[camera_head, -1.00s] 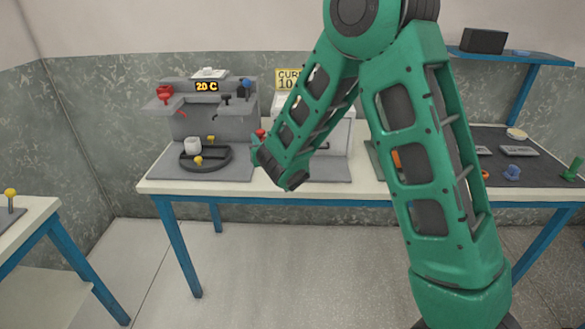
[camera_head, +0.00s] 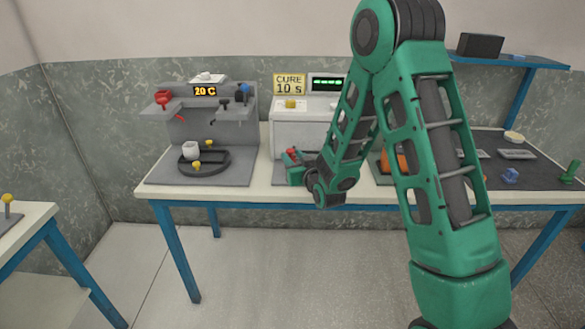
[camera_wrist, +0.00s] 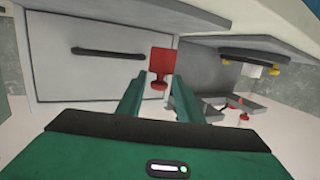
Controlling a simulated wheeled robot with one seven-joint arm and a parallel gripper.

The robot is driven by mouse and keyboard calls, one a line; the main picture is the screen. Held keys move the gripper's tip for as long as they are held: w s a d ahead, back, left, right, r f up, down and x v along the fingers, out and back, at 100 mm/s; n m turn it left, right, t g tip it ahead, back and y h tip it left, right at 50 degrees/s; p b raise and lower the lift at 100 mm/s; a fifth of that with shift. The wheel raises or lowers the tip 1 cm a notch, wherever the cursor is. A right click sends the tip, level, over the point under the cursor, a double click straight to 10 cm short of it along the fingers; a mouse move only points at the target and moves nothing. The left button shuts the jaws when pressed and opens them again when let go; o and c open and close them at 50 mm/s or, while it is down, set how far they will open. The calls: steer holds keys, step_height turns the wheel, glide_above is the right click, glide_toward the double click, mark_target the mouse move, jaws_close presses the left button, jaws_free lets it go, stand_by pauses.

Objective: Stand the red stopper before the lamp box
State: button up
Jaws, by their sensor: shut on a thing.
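The lamp box (camera_head: 285,132) is a pale box under a yellow "CURE 10 s" sign, at the middle of the far table. My gripper (camera_head: 296,166) is in front of it, low over the grey pad. It is shut on the red stopper (camera_head: 292,152), whose top shows as a small red patch in the head view. The wrist view is upside down. In it the red stopper (camera_wrist: 162,60) shows a flat red block and a narrower knobbed end between the fingertips (camera_wrist: 158,84). The lamp box front (camera_wrist: 75,70) with its dark handle lies behind. I cannot tell whether the stopper touches the pad.
A grey station (camera_head: 185,125) with a "20 C" display and a dark round turntable (camera_head: 217,164) stands to the left. A dark mat (camera_head: 535,165) with trays and blue and green pieces lies right. A yellow knob (camera_head: 290,104) sits on the lamp box. My arm hides part of the table.

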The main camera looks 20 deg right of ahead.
steer(key=shift+f, duration=1.7)
steer(key=o, duration=1)
steer(key=shift+o, duration=0.2)
